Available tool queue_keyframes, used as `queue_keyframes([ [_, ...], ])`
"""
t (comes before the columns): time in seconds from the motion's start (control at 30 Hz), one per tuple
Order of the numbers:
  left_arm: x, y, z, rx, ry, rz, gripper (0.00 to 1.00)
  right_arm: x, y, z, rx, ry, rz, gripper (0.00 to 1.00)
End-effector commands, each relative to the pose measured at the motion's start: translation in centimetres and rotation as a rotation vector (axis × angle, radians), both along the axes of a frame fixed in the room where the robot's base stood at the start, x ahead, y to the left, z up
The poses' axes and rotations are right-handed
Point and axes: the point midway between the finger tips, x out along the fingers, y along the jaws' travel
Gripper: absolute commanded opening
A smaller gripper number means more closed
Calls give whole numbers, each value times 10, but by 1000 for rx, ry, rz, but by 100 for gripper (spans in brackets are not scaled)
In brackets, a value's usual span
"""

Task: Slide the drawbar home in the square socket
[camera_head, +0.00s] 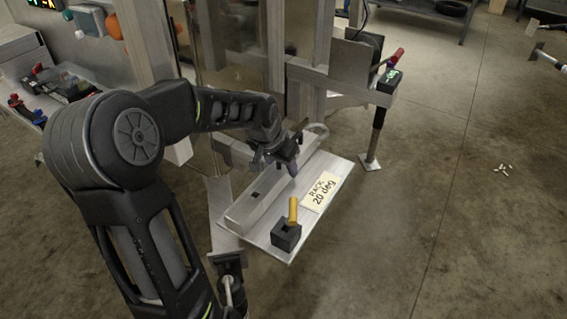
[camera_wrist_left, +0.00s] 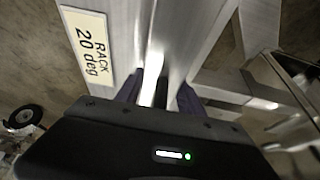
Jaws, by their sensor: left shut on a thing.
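The drawbar (camera_head: 262,199), a silver square aluminium bar with a small dark hole in its top, lies along the tilted rack (camera_head: 326,209) in the head view. My left gripper (camera_head: 284,164) is over the bar's far half and shut on it. In the left wrist view, the drawbar (camera_wrist_left: 188,38) runs between the two dark fingers of my left gripper (camera_wrist_left: 168,92). The square socket cannot be made out clearly; the trailer's far frame is partly behind my arm. My right gripper does not show.
A black block (camera_head: 286,237) with a yellow-handled pin (camera_head: 293,209) stands at the rack's near end. A "RACK 20 deg" label (camera_head: 320,190) lies beside the bar. A jack leg (camera_head: 374,140) stands right of the rack. The floor to the right is mostly clear.

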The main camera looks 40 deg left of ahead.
Motion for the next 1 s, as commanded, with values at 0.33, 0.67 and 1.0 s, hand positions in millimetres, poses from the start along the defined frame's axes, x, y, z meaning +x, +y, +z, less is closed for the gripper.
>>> queue_keyframes([
  [0.33,0,0,-1,0,1,0,50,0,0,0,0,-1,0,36],
  [0.67,0,0,0,0,1,0,67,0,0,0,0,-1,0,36],
  [1.0,1,0,8,0,-1,-1,67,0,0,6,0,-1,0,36],
])
